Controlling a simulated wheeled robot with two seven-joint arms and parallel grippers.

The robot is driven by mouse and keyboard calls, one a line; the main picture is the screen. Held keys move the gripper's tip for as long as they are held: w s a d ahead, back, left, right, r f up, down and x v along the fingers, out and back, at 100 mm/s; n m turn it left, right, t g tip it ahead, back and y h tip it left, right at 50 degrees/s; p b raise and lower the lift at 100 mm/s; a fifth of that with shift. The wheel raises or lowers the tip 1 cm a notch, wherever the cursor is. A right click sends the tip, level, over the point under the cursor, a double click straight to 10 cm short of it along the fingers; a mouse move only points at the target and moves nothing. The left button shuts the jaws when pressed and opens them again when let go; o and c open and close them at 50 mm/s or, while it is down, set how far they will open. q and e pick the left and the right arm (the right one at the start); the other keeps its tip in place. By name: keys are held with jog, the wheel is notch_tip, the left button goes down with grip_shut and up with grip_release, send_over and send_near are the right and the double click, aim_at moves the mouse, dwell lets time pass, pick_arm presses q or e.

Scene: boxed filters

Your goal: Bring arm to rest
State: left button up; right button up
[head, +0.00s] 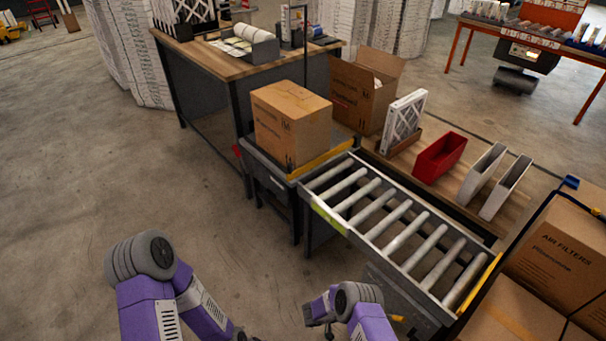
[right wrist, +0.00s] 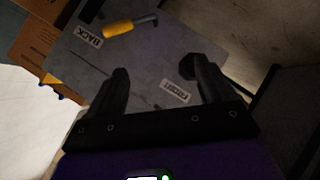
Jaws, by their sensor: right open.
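My right gripper (right wrist: 155,72) is open in the right wrist view, its two dark fingers spread apart with nothing between them. Past the fingers is a grey panel (right wrist: 150,50) with labels, one reading BACK; I cannot tell its distance. My right arm (head: 365,315) shows folded at the bottom centre of the head view, in front of the roller conveyor's near side. My left arm (head: 150,290) comes in from the bottom left over bare floor. Its gripper is below the picture's lower edge.
A roller conveyor (head: 398,240) holds no box on its rollers. A closed carton (head: 291,124) stands at its far end. Cartons (head: 555,255) stand at right. The floor at left is clear.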

jog(key=a+r+n+t+y+p, duration=0.1)
jog(key=a+r+t+y+p, duration=0.2)
jog(key=r+y, duration=0.5)
jog(key=s+a+r+g+y+p, duration=0.2)
jog(key=s+a+r+g+y, duration=0.1)
jog(key=s+r, duration=0.4)
jog(key=s+a+r+g+y+p, duration=0.2)
jog(key=s+r, duration=0.5)
jog(key=s, duration=0.7)
jog(key=shift+a+n+g+y, duration=0.4)
jog(key=shift+a+g+y, duration=0.3)
jog(key=shift+a+y, duration=0.4)
jog(key=shift+s, duration=0.1)
